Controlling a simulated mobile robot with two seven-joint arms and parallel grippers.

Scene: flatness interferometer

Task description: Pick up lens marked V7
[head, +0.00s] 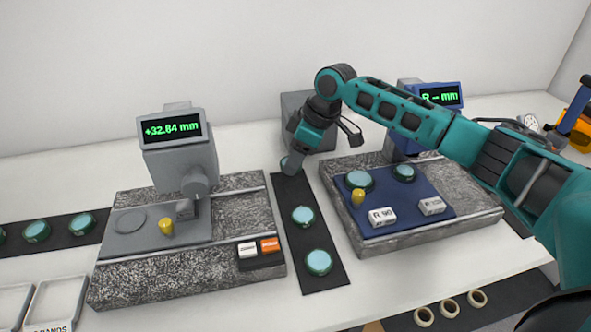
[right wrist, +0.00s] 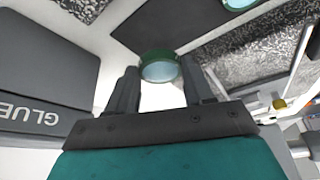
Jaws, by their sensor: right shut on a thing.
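My right gripper (head: 291,166) reaches down at the far end of the black strip (head: 290,189) in the middle of the table. It is shut on a green-rimmed lens with a pale blue face (right wrist: 160,70), which sits between the two fingers (right wrist: 161,85) in the right wrist view. In the head view only a sliver of this lens (head: 284,162) shows beside the fingers. No V7 mark can be read on it. Two similar lenses, a middle one (head: 303,216) and a near one (head: 318,262), lie on the same strip. My left gripper is not in view.
A granite-based gauge reading +32.64 mm (head: 172,129) stands left of the strip. A second station with a blue plate (head: 400,208) stands to its right. A grey box marked GLUE (right wrist: 45,75) is close beside my right gripper. More lenses (head: 37,231) lie far left.

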